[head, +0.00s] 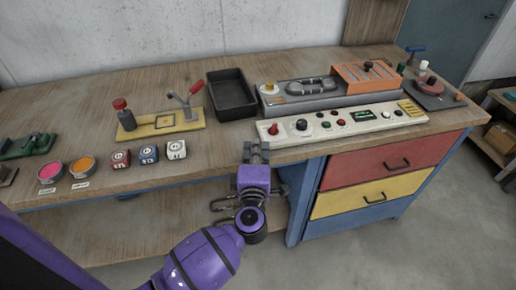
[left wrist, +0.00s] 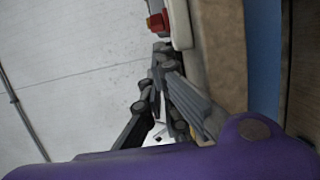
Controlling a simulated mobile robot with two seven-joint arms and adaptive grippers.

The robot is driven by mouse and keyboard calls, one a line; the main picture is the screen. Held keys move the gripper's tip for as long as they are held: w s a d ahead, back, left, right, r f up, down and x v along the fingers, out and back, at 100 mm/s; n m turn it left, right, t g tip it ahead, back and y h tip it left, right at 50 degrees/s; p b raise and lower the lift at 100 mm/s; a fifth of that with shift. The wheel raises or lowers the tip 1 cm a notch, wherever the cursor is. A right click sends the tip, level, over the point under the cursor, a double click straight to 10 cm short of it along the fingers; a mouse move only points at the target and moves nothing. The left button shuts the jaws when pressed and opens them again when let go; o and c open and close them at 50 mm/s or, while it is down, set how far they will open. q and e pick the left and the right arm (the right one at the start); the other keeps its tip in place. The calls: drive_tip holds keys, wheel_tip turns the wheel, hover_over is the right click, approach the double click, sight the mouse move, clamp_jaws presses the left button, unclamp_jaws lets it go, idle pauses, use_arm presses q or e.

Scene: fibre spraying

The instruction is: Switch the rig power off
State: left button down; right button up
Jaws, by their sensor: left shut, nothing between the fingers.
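The cream control panel (head: 345,124) lies along the front edge of the bench, with a red switch (head: 273,129) at its left end. To the right of the switch are a black knob (head: 302,124), small buttons and a green display (head: 362,115). My left gripper (head: 256,148) is shut and empty at the bench's front edge, just left of and in front of the panel's left end. In the left wrist view, the closed fingers (left wrist: 160,62) point toward a red part (left wrist: 157,20) beside the panel's pale end (left wrist: 181,24), apart from it. Labels are too small to read.
A grey rig (head: 318,95) with an orange block (head: 366,77) stands behind the panel. A black tray (head: 231,93) lies behind my gripper. A yellow-based lever fixture (head: 160,125) and several small blocks and paint pots stand to the left. Drawers (head: 385,165) are below.

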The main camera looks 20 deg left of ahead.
sight(274, 129)
use_arm(q)
drive_tip(key=x, duration=0.5)
drive_tip(key=shift+x, duration=0.8)
drive_tip(key=shift+a+f, duration=0.1)
use_arm(e)
drive_tip(key=shift+a, duration=0.4)
use_arm(q)
drive_tip(key=shift+s+d+n+g+y, duration=0.15)
drive_tip(key=shift+d+n+g+y, duration=0.1)
drive_tip(key=shift+n+y, duration=0.25)
drive_tip(key=shift+s+d+n+g+y, duration=0.15)
drive_tip(key=shift+n+g+y, duration=0.15)
drive_tip(key=shift+y, duration=0.3)
use_arm(e)
drive_tip(key=shift+d, duration=0.2)
use_arm(q)
drive_tip(key=shift+s+d+n+y, duration=0.1)
drive_tip(key=shift+d+n+y, duration=0.05)
drive_tip(key=shift+n+y, duration=0.3)
